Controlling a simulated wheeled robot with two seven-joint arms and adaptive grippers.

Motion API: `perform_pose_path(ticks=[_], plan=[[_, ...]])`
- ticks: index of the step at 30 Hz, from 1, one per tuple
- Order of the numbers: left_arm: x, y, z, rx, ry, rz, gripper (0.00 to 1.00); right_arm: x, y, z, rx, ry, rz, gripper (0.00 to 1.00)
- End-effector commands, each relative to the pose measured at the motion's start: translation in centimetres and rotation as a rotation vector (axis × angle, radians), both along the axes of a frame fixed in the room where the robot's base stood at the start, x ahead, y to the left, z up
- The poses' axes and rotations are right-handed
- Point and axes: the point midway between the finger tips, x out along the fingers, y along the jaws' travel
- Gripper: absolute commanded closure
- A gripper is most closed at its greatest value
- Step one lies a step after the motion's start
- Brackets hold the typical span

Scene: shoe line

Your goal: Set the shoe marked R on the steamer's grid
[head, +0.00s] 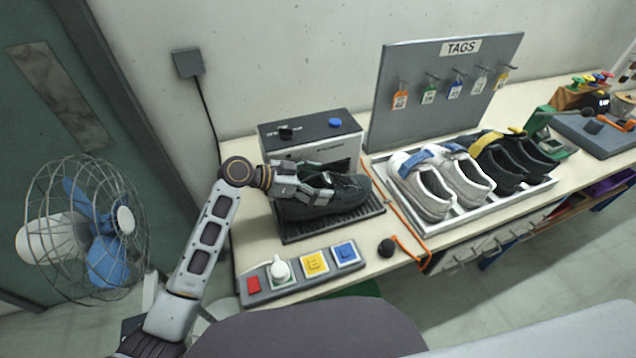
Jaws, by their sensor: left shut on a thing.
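A dark shoe (338,192) is at the steamer's grid (362,218), its toe pointing left, in front of the steamer's grey box (325,145). My left gripper (318,187) comes in from the left and is shut on the dark shoe near its opening. The sole looks to be on or just above the grid; I cannot tell if it bears fully. No R mark can be made out on it. My right gripper is not in view.
A tray (450,222) holding white shoes (440,180) and black shoes (505,160) stands to the right. A control panel (300,275) lies in front. A TAGS board (440,90) stands behind. A caged fan (85,230) is at the left.

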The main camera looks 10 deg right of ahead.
Motion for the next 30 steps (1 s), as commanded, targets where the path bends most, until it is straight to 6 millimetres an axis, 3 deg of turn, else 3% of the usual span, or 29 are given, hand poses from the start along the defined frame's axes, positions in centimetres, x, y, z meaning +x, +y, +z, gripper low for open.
perform_pose_path(ticks=[1,2,5,20,30], plan=[[0.0,0.0,0.1,-0.002,-0.002,0.000,0.87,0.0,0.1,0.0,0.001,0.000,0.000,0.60],[0.0,0.0,0.1,-0.002,-0.002,0.000,0.13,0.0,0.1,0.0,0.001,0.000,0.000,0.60],[0.0,0.0,0.1,-0.002,-0.002,0.000,0.00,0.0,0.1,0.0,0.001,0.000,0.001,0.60],[0.0,0.3,0.0,0.002,0.001,0.000,0.00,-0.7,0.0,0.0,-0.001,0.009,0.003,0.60],[-0.3,2.9,1.3,0.002,-0.001,0.001,0.00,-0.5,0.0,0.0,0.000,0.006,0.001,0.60]])
